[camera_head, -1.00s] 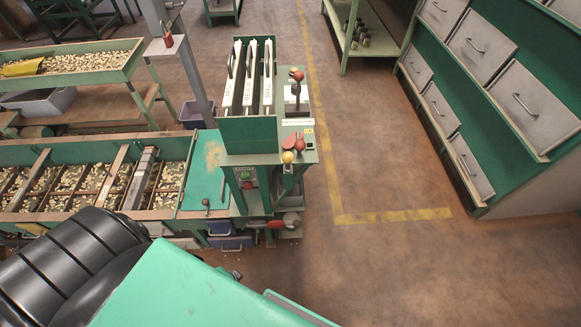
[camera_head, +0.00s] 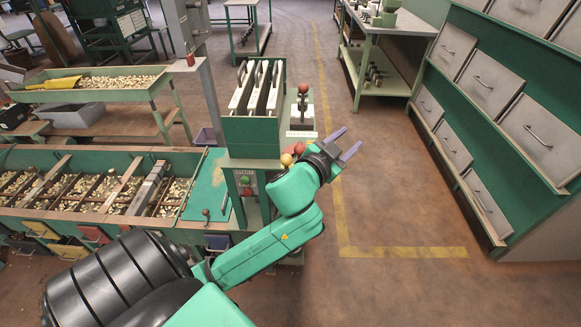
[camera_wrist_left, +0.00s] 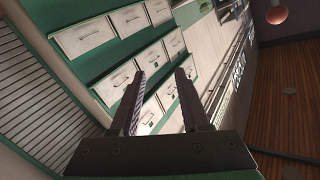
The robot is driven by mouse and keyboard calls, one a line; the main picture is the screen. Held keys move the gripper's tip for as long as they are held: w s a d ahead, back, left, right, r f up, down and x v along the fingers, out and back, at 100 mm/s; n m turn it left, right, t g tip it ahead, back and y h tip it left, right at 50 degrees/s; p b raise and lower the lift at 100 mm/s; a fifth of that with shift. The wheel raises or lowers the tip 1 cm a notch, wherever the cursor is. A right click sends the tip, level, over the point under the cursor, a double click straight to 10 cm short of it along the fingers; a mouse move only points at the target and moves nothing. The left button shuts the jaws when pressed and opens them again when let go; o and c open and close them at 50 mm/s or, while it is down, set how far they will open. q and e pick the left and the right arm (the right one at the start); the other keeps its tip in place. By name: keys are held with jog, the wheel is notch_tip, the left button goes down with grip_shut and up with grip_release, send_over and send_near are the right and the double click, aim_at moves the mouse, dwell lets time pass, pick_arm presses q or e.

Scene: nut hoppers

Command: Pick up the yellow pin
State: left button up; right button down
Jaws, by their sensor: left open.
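A small yellow round head, likely the yellow pin (camera_head: 286,160), shows on the green hopper stand, just left of my left wrist. Its lower part is hidden, so I cannot tell how it sits. My left gripper (camera_head: 349,141) is open and empty, raised in front of the stand and to the right of the yellow head, with its fingers pointing to the right, away from it. The left wrist view shows the two fingers (camera_wrist_left: 161,74) apart with nothing between them; the pin does not show there. My right gripper is in neither view.
A red knob (camera_head: 299,149) is close beside the yellow head. The green hopper stand (camera_head: 250,137) holds several white-edged plates. A nut-filled trough (camera_head: 85,157) runs to the left. A drawer cabinet (camera_head: 438,105) stands at right; the floor between is clear.

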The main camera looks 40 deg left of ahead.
pick_arm(q)
jog(key=s+d+r+m+g+h, duration=0.3)
jog(key=d+r+m+g+h, duration=0.2)
jog(key=d+r+m+h, duration=1.35)
jog(key=n+g+y, duration=0.1)
jog(key=g+y, duration=0.9)
jog(key=y, duration=0.8)
send_near(285, 155)
jog(key=f, duration=0.3)
jog(key=w+f+b, duration=0.1)
jog(key=f, duration=0.3)
jog(key=w+f+b, duration=0.1)
jog(key=f, duration=0.3)
jog(key=shift+d+f, duration=0.2)
jog(key=shift+d, duration=0.05)
grip_shut()
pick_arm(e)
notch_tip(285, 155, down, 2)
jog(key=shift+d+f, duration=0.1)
